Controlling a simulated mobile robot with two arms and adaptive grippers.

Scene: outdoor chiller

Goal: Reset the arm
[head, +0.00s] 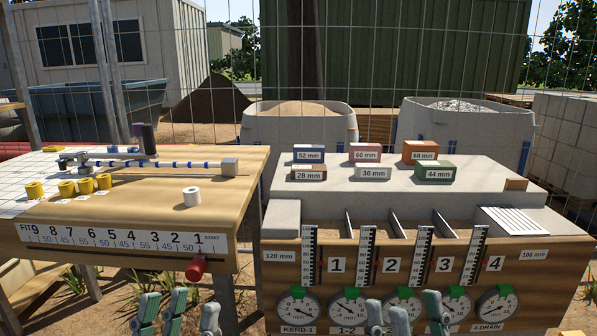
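A bar-like arm with blue and white bands (172,164) lies across the wooden table (250,185) at the left. A dark upright handle (149,139) with a purple piece beside it stands over the bar. A grey block (229,166) sits at the bar's right end. A red knob (196,269) sticks out below the START end of the numbered scale (120,240). My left gripper (178,306) is low in the picture, fingers spread and empty, in front of the table. My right gripper (405,308) is likewise spread and empty before the gauges. Both are apart from the bar.
To the right, a bench (380,190) carries labelled blocks, such as the green 44 mm block (435,170), above numbered bays and dial gauges (298,307). A wire fence stands behind.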

